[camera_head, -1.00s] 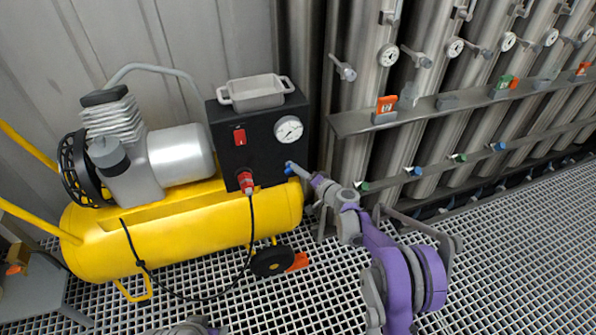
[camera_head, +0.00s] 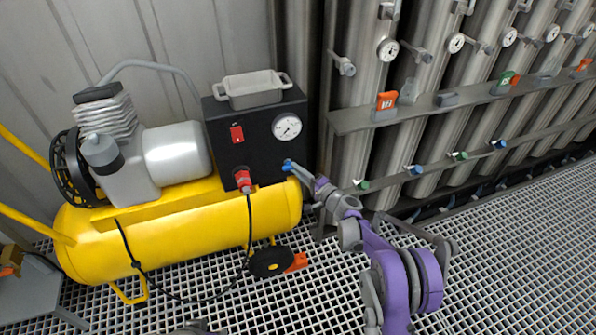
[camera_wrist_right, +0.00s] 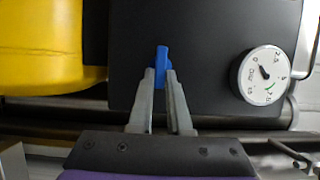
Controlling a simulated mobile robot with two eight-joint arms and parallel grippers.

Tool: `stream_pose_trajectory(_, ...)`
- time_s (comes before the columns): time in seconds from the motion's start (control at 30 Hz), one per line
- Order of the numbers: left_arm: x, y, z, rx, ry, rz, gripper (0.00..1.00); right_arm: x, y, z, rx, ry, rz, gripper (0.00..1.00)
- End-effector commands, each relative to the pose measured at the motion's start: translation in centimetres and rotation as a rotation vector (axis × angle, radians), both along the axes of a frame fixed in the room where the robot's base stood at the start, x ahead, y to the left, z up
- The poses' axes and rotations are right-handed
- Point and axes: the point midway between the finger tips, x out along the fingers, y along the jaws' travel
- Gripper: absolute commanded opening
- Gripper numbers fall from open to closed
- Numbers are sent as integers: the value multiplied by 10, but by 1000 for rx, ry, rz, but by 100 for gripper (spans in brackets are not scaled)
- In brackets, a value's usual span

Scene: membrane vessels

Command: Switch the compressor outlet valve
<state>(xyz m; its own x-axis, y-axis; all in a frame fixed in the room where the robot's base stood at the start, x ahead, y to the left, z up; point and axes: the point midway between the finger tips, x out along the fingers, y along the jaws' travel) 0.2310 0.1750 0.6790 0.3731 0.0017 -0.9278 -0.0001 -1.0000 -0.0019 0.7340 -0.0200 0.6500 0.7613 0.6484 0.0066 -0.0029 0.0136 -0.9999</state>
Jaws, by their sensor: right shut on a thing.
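A small blue valve handle (camera_head: 287,165) sits low on the panel's right side, below the round gauge (camera_head: 287,127). My right gripper (camera_head: 294,168) reaches it from the lower right and is shut on the handle. In the right wrist view the blue handle (camera_wrist_right: 162,62) stands upright between the fingertips of the right gripper (camera_wrist_right: 160,78), with its top end showing above them. The gauge (camera_wrist_right: 264,75) is to the right there.
A red switch (camera_head: 237,134) and a red plug (camera_head: 243,181) with a black cable are left of the handle. A grey tray (camera_head: 253,91) sits on the panel box. Steel vessels and a shelf (camera_head: 350,122) stand to the right. The grating floor (camera_head: 520,240) is clear at right.

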Motion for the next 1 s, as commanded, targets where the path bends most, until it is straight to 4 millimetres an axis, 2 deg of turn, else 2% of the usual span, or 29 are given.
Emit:
stream_pose_trajectory(0.03,0,0,0,0,0,0,46,1,5,3,10,2,5,0)
stream_pose_trajectory(0.23,0,0,0,0,0,0,46,1,5,4,11,1,5,0)
stream_pose_trajectory(0.27,0,0,0,0,0,0,46,1,5,4,11,1,5,18)
stream_pose_trajectory(0.4,0,0,0,0,0,0,46,1,5,3,10,2,5,43)
stream_pose_trajectory(0.43,0,0,0,0,0,0,46,1,5,3,9,1,5,46)
stream_pose_trajectory(0.83,0,0,0,0,0,0,46,-1,4,1,2,0,6,46)
stream_pose_trajectory(1.0,-1,0,4,0,-1,0,46,-15,-10,3,3,0,3,46)
